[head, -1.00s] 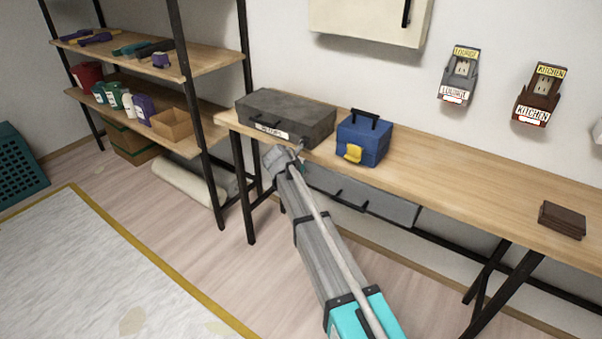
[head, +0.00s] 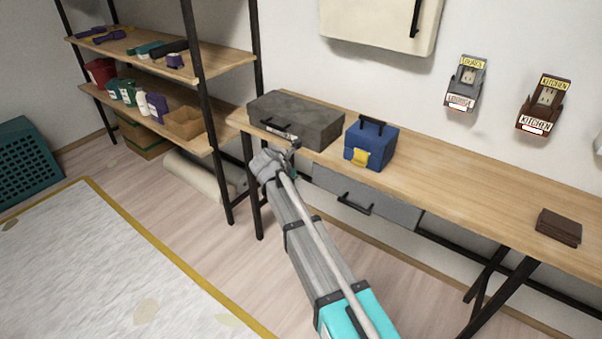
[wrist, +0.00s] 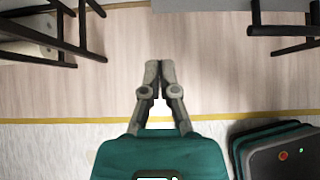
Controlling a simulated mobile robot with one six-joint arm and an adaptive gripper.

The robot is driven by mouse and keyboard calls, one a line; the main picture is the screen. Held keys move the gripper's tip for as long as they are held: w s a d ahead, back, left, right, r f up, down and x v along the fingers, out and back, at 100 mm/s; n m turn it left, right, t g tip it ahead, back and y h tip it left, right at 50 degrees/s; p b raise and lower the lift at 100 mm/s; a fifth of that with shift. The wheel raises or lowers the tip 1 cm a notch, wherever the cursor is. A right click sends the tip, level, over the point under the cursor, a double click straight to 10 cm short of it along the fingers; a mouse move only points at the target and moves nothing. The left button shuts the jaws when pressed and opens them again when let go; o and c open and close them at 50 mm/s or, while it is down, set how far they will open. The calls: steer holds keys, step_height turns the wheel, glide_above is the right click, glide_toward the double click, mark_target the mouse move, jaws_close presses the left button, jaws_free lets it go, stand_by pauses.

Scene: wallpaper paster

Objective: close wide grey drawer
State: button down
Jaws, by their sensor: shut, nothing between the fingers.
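The wide grey drawer (head: 392,206) hangs under the wooden workbench, with a dark bar handle (head: 355,204) on its front. My arm hides part of its left side. I cannot tell from this angle how far it stands out. My gripper (head: 292,150) is by the bench's front edge, left of the drawer handle and below the dark grey case, in the head view. In the wrist view my gripper (wrist: 159,66) has its two fingers together, with nothing between them, over bare floor. The drawer does not show clearly in the wrist view.
A dark grey case (head: 300,118) and a blue toolbox (head: 370,143) stand on the workbench (head: 450,182), with a brown block (head: 559,227) at right. A shelf rack (head: 190,60) stands left. The floor (head: 205,225) before the bench is clear.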

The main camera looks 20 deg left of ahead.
steer(key=shift+p+v, duration=0.6)
steer(key=shift+v, duration=0.6)
steer(key=d+f+m+g+h, duration=0.1)
steer(key=d+f+m+g, duration=0.15)
steer(key=d+m, duration=0.95)
steer(key=d+f+m+g, duration=0.1)
steer(key=d+m+g, duration=0.25)
steer(key=d, duration=1.55)
steer(key=s+d+f+m+g+y, duration=0.1)
steer(key=s+d+m, duration=0.6)
steer(key=d+m, duration=0.3)
steer(key=s+d+f+m+g+y, duration=0.1)
steer(key=s+d+m+g+y, duration=0.1)
steer(key=s+d+m, duration=0.8)
step_height(320, 180, up, 19)
steer(key=w+d+n+p, duration=0.2)
steer(key=w+p, duration=0.1)
steer(key=p, duration=1.5)
steer(key=shift+f, duration=0.2)
